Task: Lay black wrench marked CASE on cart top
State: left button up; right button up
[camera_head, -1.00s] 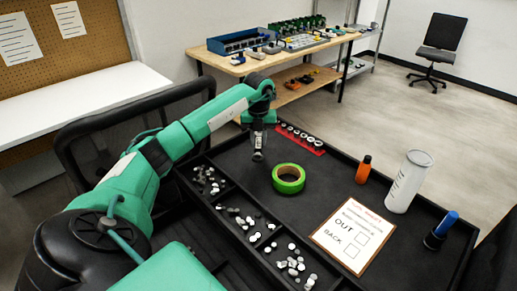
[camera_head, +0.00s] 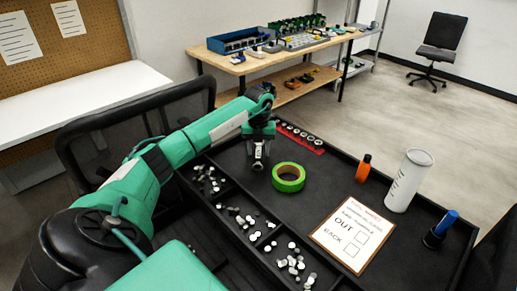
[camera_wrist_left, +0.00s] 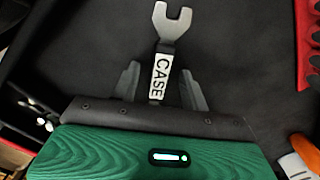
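The wrench marked CASE (camera_wrist_left: 162,76) shows in the left wrist view, with a grey open-ended jaw and a white label on its shaft. Its lower end is hidden behind my gripper's body. My left gripper (camera_wrist_left: 160,88) is open, with one finger on each side of the wrench and a gap on both sides. In the head view my left gripper (camera_head: 258,162) points down over the black cart top (camera_head: 330,184), left of the green tape roll. The wrench is hard to make out there, and I cannot tell whether it rests fully flat. My right gripper is out of view.
A green tape roll (camera_head: 288,177) lies close to the right of my gripper. A red socket rail (camera_head: 300,138) is behind it. Compartments with small metal parts (camera_head: 240,218) line the near left edge.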

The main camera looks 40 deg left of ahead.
aim_at(259, 151)
pick_arm(q)
jog(key=shift+r, duration=0.1)
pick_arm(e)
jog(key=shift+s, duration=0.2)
pick_arm(q)
jog(key=shift+r, duration=0.3)
notch_tip(259, 151, up, 5)
notch_tip(259, 151, up, 7)
jog(key=shift+f+b, duration=0.2)
jog(key=shift+b, duration=0.15)
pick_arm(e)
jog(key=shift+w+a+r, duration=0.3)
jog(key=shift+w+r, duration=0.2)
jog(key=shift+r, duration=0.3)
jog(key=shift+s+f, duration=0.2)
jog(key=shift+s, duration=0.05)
pick_arm(q)
jog(key=shift+f, duration=0.1)
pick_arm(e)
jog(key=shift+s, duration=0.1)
